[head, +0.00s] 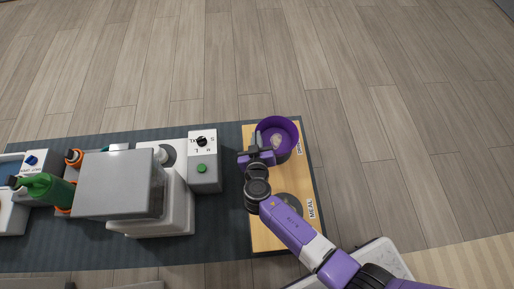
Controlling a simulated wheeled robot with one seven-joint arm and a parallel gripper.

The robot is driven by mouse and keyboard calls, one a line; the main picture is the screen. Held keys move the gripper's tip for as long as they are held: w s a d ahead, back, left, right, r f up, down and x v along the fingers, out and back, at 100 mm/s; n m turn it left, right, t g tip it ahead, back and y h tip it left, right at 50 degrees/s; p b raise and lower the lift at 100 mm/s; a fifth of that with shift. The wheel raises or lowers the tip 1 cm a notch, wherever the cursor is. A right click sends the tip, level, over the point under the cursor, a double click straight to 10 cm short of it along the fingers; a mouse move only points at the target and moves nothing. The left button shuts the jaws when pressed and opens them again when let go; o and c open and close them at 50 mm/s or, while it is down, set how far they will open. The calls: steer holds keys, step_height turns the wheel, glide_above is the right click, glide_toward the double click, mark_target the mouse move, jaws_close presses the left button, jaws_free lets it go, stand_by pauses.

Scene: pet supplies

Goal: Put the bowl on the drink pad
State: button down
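The purple bowl (290,138) is at the far end of the wooden board (263,230), beside a small label that is mostly hidden and too small to read surely. No pad shows beneath the bowl, and I cannot tell whether it rests on the board or is held just above. My gripper (259,156) is at the bowl's near left rim, seeming to touch or overlap it. Its fingers are too small and hidden to show whether they are shut on the rim. A dark round pad (290,200) by the MEAL label lies nearer, partly under my arm.
Left of the board stands a white and grey box with a black knob and green button (202,168). Further left are a grey-lidded machine (115,183) and a green bottle (47,190). Open wooden floor (400,120) lies beyond and to the right.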

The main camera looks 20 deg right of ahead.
steer(key=shift+f+b, duration=1.25)
steer(key=shift+f, duration=1.35)
steer(key=shift+f, duration=0.2)
steer(key=c, duration=1.6)
jaws_free()
steer(key=shift+r, duration=0.25)
steer(key=shift+s+a+r, duration=0.15)
steer(key=shift+s, duration=0.2)
steer(key=p+v, duration=0.3)
steer(key=v, duration=0.8)
steer(key=shift+s+a+p, duration=0.1)
steer(key=shift+p, duration=0.3)
